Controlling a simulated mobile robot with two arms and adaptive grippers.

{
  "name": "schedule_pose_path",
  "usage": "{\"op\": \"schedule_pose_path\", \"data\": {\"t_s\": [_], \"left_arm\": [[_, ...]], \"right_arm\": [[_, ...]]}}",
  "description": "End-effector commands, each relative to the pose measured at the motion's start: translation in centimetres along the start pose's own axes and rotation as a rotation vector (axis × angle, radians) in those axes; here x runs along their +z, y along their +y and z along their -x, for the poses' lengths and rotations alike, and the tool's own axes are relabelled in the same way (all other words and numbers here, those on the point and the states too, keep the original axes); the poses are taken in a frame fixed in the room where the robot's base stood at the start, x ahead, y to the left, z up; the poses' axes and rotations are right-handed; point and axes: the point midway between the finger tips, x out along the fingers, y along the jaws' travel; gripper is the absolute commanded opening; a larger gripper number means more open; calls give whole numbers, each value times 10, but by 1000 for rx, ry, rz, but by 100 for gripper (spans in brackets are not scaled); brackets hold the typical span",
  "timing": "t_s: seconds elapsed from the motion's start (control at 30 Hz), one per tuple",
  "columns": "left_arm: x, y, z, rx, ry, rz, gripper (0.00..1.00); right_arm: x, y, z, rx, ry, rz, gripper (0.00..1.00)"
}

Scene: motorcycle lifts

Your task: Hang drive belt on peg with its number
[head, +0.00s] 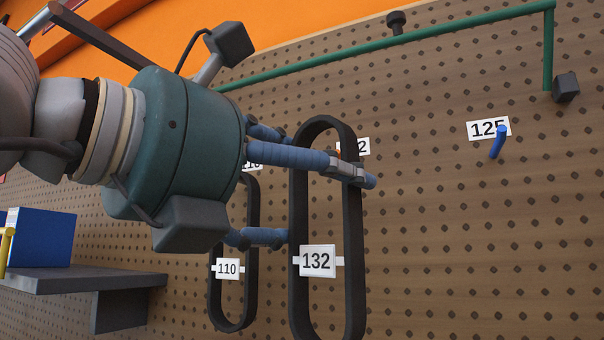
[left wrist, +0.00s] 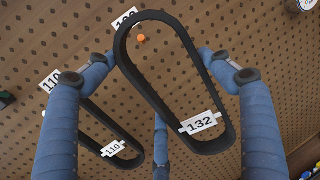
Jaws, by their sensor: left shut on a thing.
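My left gripper (head: 318,190), with blue fingers, is shut on a black drive belt (head: 354,255) tagged 132 (head: 317,261). The belt hangs as a long loop in front of the pegboard (head: 440,240). In the left wrist view the belt (left wrist: 180,95) lies between the fingers (left wrist: 177,68). An orange peg (left wrist: 141,38) shows through its upper loop, below a partly hidden label (left wrist: 125,18). In the head view that label (head: 354,147) ends in 2. I cannot tell whether the belt touches the peg. My right gripper is not in view.
Another black belt (head: 213,297), tagged 110, hangs behind at the 110 label. A blue peg (head: 498,143) sits under label 125 (head: 489,128), with clear board around it. A green rail (head: 390,44) crosses above. A grey shelf (head: 80,281) with a blue box (head: 42,238) is at lower left.

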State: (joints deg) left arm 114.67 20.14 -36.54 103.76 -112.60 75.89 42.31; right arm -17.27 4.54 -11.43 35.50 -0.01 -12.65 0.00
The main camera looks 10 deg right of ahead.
Motion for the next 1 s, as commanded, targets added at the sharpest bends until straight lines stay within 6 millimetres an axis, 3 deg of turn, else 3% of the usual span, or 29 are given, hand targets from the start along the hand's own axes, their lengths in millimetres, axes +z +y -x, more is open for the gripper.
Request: {"op": "schedule_pose_path", "data": {"t_s": [1.0], "left_arm": [[-2,15,-59,-2,-1,0,48]], "right_arm": [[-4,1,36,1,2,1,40]]}}
